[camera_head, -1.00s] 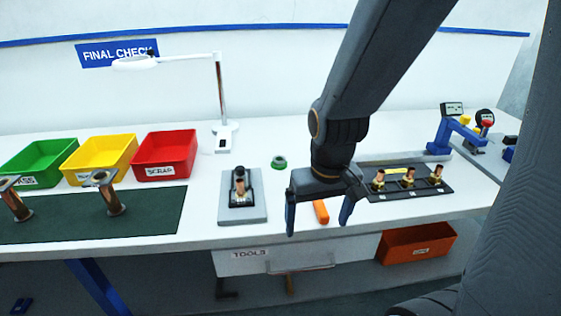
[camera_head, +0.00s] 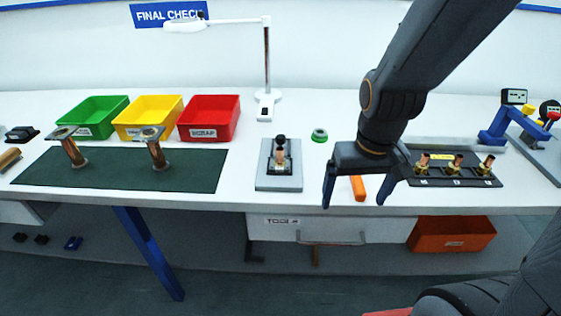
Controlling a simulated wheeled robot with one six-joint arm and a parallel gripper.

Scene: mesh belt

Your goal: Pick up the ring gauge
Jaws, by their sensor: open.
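The ring gauge appears to be the small green ring (camera_head: 320,135) lying on the white bench, behind and to the left of my gripper. It has a dark centre. My gripper (camera_head: 355,200) is open and empty, fingers pointing down near the bench's front edge. An orange bar-like object (camera_head: 358,188) shows between its fingers; I cannot tell its exact depth from them. The ring is not hidden by my arm and nothing touches it.
A grey fixture (camera_head: 263,184) with a copper part stands left of my gripper. A black tray (camera_head: 430,179) with brass fittings is close on its right. Green (camera_head: 88,115), yellow (camera_head: 146,117) and red (camera_head: 208,117) bins stand at the back left.

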